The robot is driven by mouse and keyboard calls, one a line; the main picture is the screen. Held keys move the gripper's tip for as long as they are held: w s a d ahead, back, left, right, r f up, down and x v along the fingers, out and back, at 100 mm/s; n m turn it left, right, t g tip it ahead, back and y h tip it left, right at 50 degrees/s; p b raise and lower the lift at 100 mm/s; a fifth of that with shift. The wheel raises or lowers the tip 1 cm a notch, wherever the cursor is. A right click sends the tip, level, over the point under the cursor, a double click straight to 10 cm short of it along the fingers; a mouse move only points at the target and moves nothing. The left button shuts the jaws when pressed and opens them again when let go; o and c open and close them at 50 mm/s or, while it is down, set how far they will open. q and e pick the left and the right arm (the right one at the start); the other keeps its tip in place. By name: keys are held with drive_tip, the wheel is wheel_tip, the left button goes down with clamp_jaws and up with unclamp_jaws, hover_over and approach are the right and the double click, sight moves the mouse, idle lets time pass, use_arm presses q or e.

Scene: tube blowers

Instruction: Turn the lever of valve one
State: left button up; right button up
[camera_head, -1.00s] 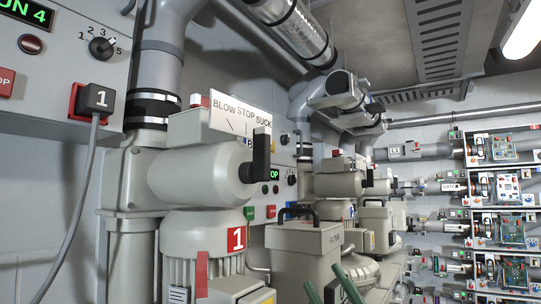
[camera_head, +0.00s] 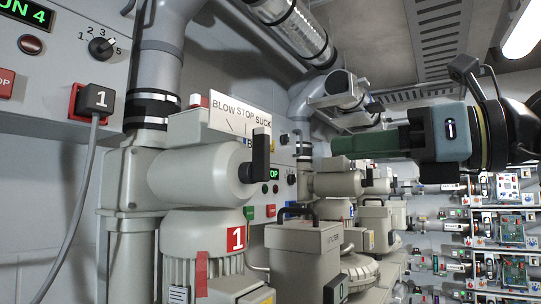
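Valve one is the pale grey cylindrical body (camera_head: 195,172) above the motor with the red "1" label (camera_head: 236,238). Its black lever (camera_head: 261,155) stands upright on the valve's right end, below the tilted "BLOW STOP SUCK" sign (camera_head: 241,113). My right gripper (camera_head: 338,145) comes in from the right with green fingers pointing left at the lever. It is raised to about the lever's height and apart from it, with a clear gap in the picture. The fingers are seen edge-on, so their opening is unclear. My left gripper is out of view.
A control panel with a dial (camera_head: 101,47) and a black plug marked 1 (camera_head: 97,100) fills the left side. A lidded grey filter box (camera_head: 300,245) stands right of the motor, below my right gripper. Similar valves and pipes recede behind. Racks of circuit boards (camera_head: 500,228) line the far right.

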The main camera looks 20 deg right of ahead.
sight(268, 157)
drive_tip(key=p+x, duration=0.4)
drive_tip(key=x, duration=0.8)
drive_tip(key=shift+r, duration=0.1)
drive_tip(key=shift+w+a, duration=0.45)
drive_tip(key=shift+w, duration=0.05)
drive_tip(key=shift+c, duration=0.5)
clamp_jaws()
